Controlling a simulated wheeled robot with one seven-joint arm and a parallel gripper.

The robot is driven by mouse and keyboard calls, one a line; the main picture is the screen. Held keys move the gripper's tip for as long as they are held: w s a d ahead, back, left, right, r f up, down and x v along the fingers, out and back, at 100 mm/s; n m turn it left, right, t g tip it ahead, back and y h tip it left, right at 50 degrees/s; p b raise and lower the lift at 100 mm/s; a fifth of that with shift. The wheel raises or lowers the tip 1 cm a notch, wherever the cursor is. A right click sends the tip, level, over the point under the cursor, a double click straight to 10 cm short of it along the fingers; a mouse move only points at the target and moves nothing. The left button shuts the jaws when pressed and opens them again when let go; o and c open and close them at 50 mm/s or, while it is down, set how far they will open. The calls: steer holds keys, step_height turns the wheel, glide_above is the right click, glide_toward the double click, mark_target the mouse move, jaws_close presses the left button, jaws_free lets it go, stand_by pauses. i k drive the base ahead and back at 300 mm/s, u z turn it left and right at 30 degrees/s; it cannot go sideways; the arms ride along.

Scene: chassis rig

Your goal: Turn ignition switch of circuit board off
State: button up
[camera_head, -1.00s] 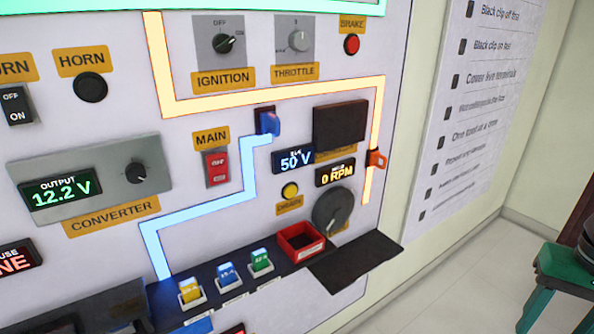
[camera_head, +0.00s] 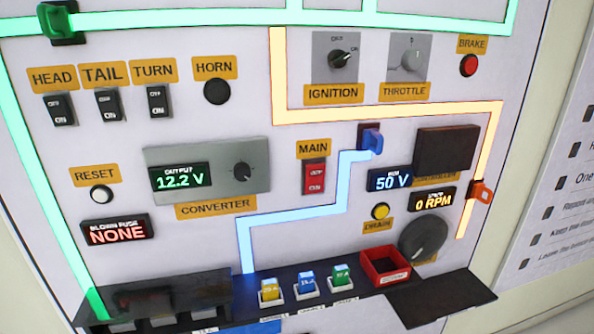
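The ignition switch (camera_head: 341,58) is a black rotary knob on a grey square plate, above a yellow IGNITION label (camera_head: 333,93), in the upper middle of the circuit board (camera_head: 225,120). OFF is printed at the top of the plate and a second marking sits at its right. The knob's pointer is turned to the right, toward that second marking and away from OFF. My gripper is not in the head view.
The throttle knob (camera_head: 409,57) and the red brake button (camera_head: 468,66) are right of the ignition. The main switch (camera_head: 315,178) is below. A dark ledge (camera_head: 230,299) with coloured fuses and a red bin (camera_head: 384,266) juts out at the bottom.

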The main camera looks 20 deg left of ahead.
mark_target(337, 58)
steer(key=z, duration=0.6)
steer(key=k, duration=1.35)
steer(key=u, duration=0.7)
steer(key=i, duration=1)
steer(key=z, duration=0.1)
